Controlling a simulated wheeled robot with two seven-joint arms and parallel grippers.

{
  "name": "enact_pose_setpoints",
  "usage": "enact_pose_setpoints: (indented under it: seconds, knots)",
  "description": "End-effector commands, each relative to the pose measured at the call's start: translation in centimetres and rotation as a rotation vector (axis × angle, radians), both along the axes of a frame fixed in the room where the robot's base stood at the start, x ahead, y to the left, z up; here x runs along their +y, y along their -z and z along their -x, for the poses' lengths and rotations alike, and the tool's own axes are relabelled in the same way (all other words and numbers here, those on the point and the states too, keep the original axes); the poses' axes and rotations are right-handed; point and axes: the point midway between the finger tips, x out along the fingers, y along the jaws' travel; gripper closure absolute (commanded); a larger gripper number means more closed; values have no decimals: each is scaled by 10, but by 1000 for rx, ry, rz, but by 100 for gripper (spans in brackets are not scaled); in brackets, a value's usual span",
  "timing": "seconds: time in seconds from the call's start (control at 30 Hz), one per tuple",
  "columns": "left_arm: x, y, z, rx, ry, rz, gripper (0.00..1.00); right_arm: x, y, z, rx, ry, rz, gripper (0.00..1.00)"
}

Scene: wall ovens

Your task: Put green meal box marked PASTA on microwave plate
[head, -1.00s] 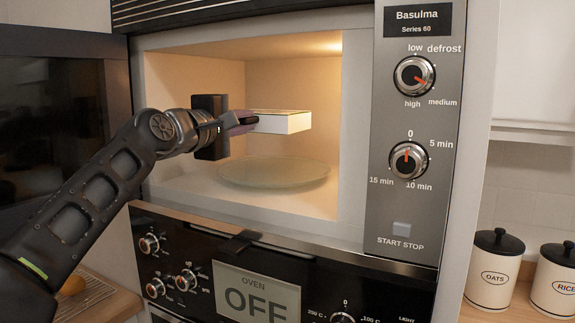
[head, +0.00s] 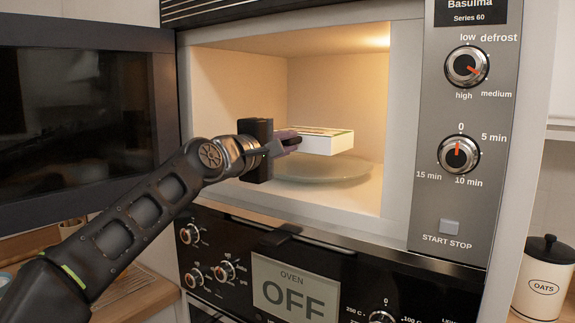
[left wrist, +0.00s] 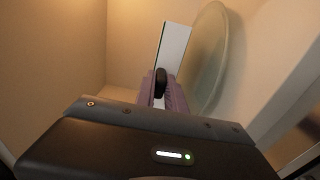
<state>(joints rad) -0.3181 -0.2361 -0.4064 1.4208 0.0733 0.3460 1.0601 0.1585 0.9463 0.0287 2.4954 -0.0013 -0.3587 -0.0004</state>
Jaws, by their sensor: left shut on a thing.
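My left gripper (head: 288,141) reaches into the open microwave (head: 300,75) and is shut on the near left end of a flat box (head: 328,144). The box has white sides and a thin strip of green on top; its marking cannot be read. It is held about level above the round glass plate (head: 335,174), apart from it as far as I can tell. In the left wrist view the box (left wrist: 173,50) extends from the purple fingers (left wrist: 162,92), with the plate (left wrist: 209,60) to its right. My right gripper is not in view.
The microwave door (head: 75,110) stands open at the left. The control panel (head: 465,130) with two knobs is right of the opening. An oven (head: 290,275) with an OFF display is below. An OATS jar (head: 543,280) stands at lower right.

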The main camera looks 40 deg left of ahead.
Motion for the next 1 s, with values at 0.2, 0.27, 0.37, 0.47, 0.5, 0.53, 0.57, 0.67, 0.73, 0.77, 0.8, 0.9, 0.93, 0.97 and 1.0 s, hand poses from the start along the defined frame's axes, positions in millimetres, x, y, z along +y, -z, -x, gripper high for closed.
enact_pose_setpoints:
  seconds: [0.2,0.27,0.37,0.47,0.5,0.53,0.57,0.67,0.73,0.77,0.8,0.9,0.93,0.97,1.0]
  knots:
    - [0,6,0,-2,1,1,100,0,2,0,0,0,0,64]
    - [0,14,0,-1,1,2,100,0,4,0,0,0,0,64]
    - [-1,29,0,-1,2,2,100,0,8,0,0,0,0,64]
    - [-1,39,0,-2,2,1,100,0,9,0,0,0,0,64]
    - [-1,40,0,-3,1,1,100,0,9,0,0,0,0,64]
    - [0,41,0,-3,0,1,100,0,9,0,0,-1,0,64]
    - [0,41,0,-3,0,1,100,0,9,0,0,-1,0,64]
    - [0,40,0,-3,-1,0,100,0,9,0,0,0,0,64]
    - [0,40,0,-3,0,1,100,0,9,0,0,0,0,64]
    - [0,41,0,-3,-1,1,100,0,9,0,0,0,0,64]
    - [0,42,0,-3,-1,1,100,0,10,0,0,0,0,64]
    - [0,46,0,2,1,0,85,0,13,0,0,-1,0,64]
    - [0,45,0,2,1,0,82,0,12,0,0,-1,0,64]
    - [0,45,0,2,1,0,80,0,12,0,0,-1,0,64]
    - [0,45,0,2,1,0,77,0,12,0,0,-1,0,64]
